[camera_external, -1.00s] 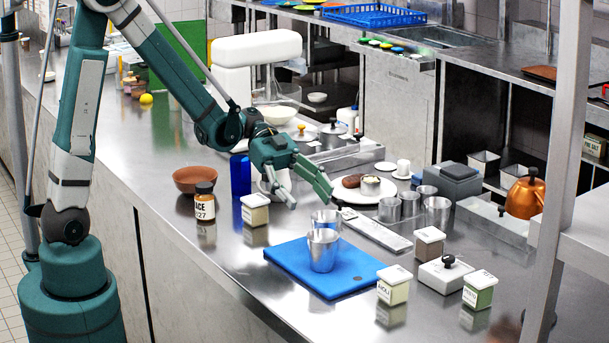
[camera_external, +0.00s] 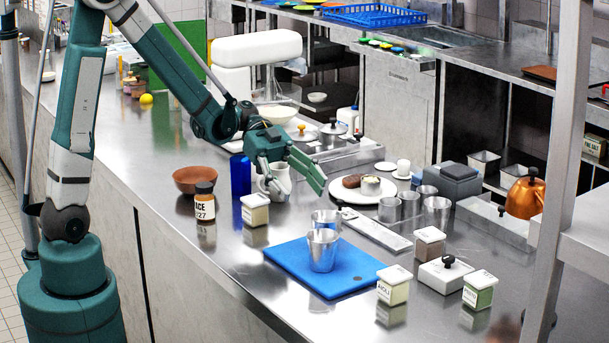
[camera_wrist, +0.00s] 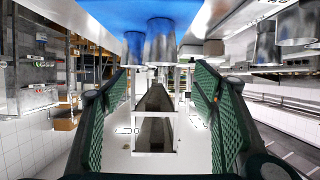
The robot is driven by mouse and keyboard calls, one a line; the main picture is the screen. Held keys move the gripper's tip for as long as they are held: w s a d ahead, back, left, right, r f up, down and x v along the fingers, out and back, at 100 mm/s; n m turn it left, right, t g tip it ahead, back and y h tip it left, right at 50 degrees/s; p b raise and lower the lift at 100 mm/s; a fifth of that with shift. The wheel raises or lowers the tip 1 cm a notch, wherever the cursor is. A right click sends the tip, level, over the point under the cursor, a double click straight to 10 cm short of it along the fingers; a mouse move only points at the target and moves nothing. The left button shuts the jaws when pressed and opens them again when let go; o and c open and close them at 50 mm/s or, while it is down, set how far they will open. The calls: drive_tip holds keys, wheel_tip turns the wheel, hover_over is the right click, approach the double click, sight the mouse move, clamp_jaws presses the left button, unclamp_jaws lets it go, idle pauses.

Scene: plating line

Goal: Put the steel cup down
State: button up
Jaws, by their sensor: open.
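Two steel cups show close together at the blue board (camera_external: 345,284) in the external view. The front steel cup (camera_external: 322,252) stands upright on the board, and the other steel cup (camera_external: 325,218) is just behind it, partly hidden. Both also show in the wrist view, one larger cup (camera_wrist: 160,45) and one smaller cup (camera_wrist: 134,48), beyond my fingers. My gripper (camera_external: 307,182) is open, with nothing between its fingers. It is above the counter, up and to the left of the cups, apart from them. In the wrist view its green finger pads (camera_wrist: 160,110) stand wide apart.
More steel cups (camera_external: 410,205) stand right of my gripper, near a white plate (camera_external: 348,194) with food. Labelled jars (camera_external: 393,286) stand right of the board. A brown bowl (camera_external: 194,179) and blue bottle (camera_external: 240,175) are at left.

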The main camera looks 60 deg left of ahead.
drive_tip(key=shift+s, duration=0.15)
drive_tip(key=s+a+r+n+t+y, duration=0.2)
drive_tip(key=s+a+n+t+y, duration=0.5)
drive_tip(key=s+a+n+y, duration=0.6)
drive_tip(key=shift+s+a+r+n, duration=0.3)
drive_tip(key=shift+s+a+n, duration=1.9)
drive_tip(key=shift+a, duration=1.7)
drive_tip(key=shift+w+n, duration=0.3)
